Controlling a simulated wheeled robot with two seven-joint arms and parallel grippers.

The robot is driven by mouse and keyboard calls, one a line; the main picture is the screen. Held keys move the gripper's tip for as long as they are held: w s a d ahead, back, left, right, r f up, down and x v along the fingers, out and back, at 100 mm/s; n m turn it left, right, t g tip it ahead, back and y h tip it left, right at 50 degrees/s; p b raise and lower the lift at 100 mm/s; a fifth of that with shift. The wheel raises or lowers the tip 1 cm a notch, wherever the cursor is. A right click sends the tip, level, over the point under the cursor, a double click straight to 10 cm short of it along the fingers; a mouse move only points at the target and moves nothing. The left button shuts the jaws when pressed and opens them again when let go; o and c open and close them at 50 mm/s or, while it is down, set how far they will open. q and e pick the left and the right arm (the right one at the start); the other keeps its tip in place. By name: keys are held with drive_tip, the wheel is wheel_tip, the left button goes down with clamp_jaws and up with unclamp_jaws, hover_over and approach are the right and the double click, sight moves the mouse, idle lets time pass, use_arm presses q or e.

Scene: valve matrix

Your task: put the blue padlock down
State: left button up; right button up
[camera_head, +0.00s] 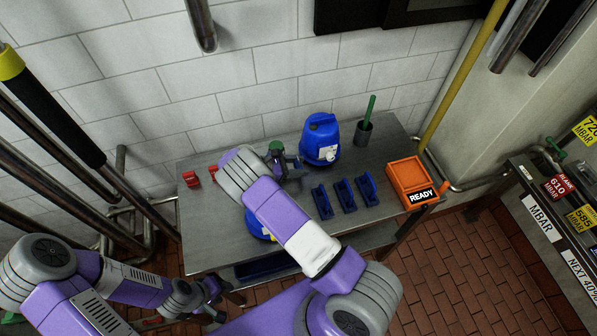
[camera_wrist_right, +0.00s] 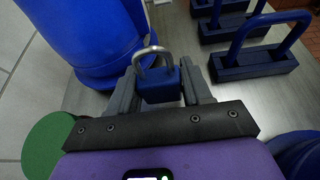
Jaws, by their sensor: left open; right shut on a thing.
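My right gripper (camera_wrist_right: 160,88) is shut on the blue padlock (camera_wrist_right: 160,86), with a finger on each side of its body. Its grey shackle points away from the palm in the right wrist view. In the head view my right gripper (camera_head: 292,166) is over the back middle of the metal table (camera_head: 225,245), and the padlock is hard to make out there. I cannot tell whether the padlock touches the table. My left gripper (camera_head: 213,298) is open and empty, low in front of the table's front edge.
A blue canister (camera_head: 321,140) stands just behind my right gripper. Several blue handled blocks, one nearest (camera_head: 322,202), lie to the right. An orange READY box (camera_head: 408,181), a pot with a green handle (camera_head: 363,132), a green-topped thing (camera_head: 276,147) and red pieces (camera_head: 191,179) are also there.

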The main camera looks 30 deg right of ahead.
drive_tip(key=shift+f, duration=1.7)
drive_tip(key=shift+f, duration=0.15)
drive_tip(key=o, duration=1.2)
